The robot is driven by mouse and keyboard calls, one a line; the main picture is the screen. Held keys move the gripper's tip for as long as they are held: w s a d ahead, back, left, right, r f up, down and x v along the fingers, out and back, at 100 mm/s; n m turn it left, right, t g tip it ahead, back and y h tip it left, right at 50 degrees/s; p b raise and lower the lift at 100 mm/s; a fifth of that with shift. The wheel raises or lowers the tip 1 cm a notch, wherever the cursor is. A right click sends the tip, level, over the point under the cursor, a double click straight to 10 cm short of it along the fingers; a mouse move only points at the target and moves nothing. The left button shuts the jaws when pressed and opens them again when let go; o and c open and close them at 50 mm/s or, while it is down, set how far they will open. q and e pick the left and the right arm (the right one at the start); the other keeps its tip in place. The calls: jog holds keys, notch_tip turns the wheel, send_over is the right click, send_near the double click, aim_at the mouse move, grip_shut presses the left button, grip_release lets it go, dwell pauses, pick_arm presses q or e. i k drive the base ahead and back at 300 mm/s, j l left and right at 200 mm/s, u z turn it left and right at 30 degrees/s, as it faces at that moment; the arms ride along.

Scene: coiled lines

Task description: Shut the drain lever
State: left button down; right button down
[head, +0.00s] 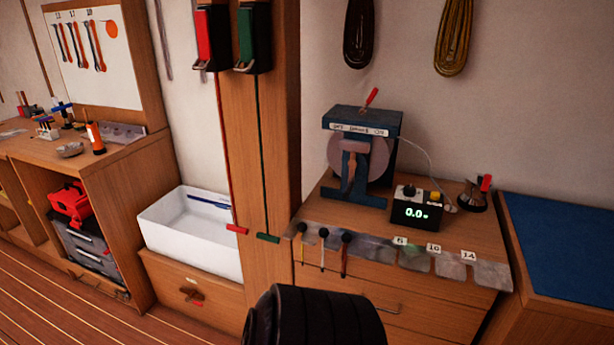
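Below the white basin (165,226), a small brass-brown fitting with a red lever (196,301) sits on the front of the wooden cabinet (222,318). This looks like the drain lever. It is small, and I cannot tell whether it is open or shut. Neither of my grippers shows in the head view. A black ribbed rounded form at the bottom centre hides part of the cabinet fronts.
A wooden post (283,110) with red and green handles stands right of the basin. Right of it, a counter holds a blue machine (362,122) and a display box (416,210) reading 0.0. Bare plank floor (60,315) lies at lower left.

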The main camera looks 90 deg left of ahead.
aim_at(187, 299)
jog(key=u, duration=3.7)
jog(key=i+j+z, duration=0.45)
jog(key=i, duration=0.25)
jog(key=i+j+z, duration=0.45)
jog(key=i+j, duration=0.15)
